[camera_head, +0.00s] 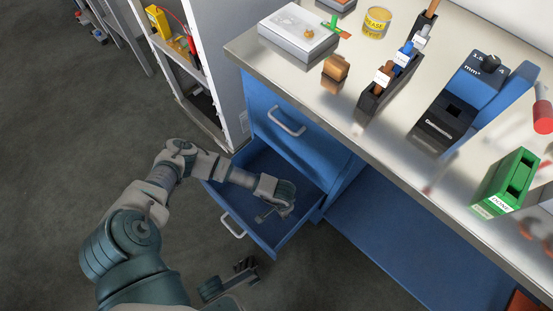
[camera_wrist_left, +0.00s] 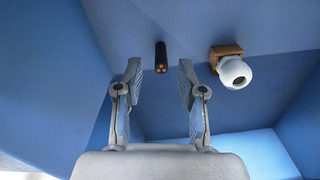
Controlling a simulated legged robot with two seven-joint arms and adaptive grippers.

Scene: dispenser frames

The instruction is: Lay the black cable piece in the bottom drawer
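The black cable piece (camera_wrist_left: 161,57) is a short dark cylinder with copper cores at its near end. In the left wrist view it is inside the blue bottom drawer (camera_head: 282,240), just past the gap between my left fingertips. No finger appears to touch it; I cannot tell whether it rests on the drawer floor. My left gripper (camera_head: 268,212) reaches down into the pulled-out drawer, and its fingers (camera_wrist_left: 160,75) are apart. The cable is not discernible in the head view. What looks like my right gripper (camera_head: 228,277) is low at the bottom, fingers apart.
A brown block (camera_wrist_left: 226,51) and a white round fitting (camera_wrist_left: 235,73) are in the drawer, right of the cable. The drawer above (camera_head: 287,122) is shut. The worktop (camera_head: 300,85) holds a grey box (camera_head: 297,32), a tin (camera_head: 376,22) and a green holder (camera_head: 506,182). A shelf unit (camera_head: 222,60) stands left.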

